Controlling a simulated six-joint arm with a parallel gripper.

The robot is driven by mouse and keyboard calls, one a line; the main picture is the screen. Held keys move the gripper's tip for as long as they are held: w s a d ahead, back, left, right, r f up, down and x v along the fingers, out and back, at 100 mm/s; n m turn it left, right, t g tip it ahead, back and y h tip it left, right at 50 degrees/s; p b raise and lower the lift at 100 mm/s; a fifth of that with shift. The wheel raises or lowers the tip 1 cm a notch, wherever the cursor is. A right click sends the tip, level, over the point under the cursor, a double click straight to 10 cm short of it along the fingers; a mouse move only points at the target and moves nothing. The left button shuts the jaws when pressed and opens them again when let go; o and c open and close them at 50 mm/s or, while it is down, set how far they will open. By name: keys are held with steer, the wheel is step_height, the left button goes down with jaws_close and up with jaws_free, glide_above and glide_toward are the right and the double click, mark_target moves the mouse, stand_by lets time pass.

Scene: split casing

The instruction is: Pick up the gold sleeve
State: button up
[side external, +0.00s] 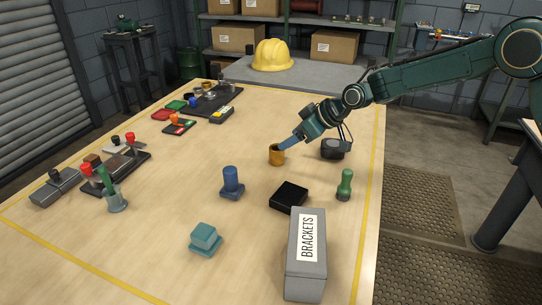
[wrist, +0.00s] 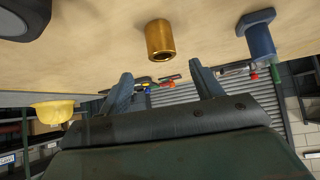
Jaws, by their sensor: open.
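The gold sleeve (side external: 276,155) is a short hollow cylinder on the wooden table, near the middle right of the side external view. It also shows in the wrist view (wrist: 160,40), at the top centre, with its open end visible. My gripper (side external: 285,145) reaches in from the right and its tip overlaps the sleeve's upper edge in the side external view. In the wrist view my gripper (wrist: 157,78) has its two blue fingers spread apart. The sleeve appears beyond the fingertips, with nothing between the fingers. I cannot tell whether a finger touches it.
A blue part (side external: 232,182), a black block (side external: 289,196), a green part (side external: 345,185), a teal part (side external: 205,239) and a grey BRACKETS box (side external: 306,270) stand nearer. A dark round object (side external: 333,149) sits right of the sleeve.

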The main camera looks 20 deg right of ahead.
mark_target(273, 149)
steer(key=shift+x, duration=1.85)
steer(key=shift+a, duration=0.1)
steer(key=shift+x, duration=2.6)
steer(key=shift+s+a, duration=0.1)
steer(key=shift+s, duration=0.05)
steer(key=shift+c, duration=0.3)
steer(key=c, duration=1.1)
steer(key=shift+r, duration=0.15)
step_height(273, 149, up, 20)
steer(key=shift+f, duration=0.1)
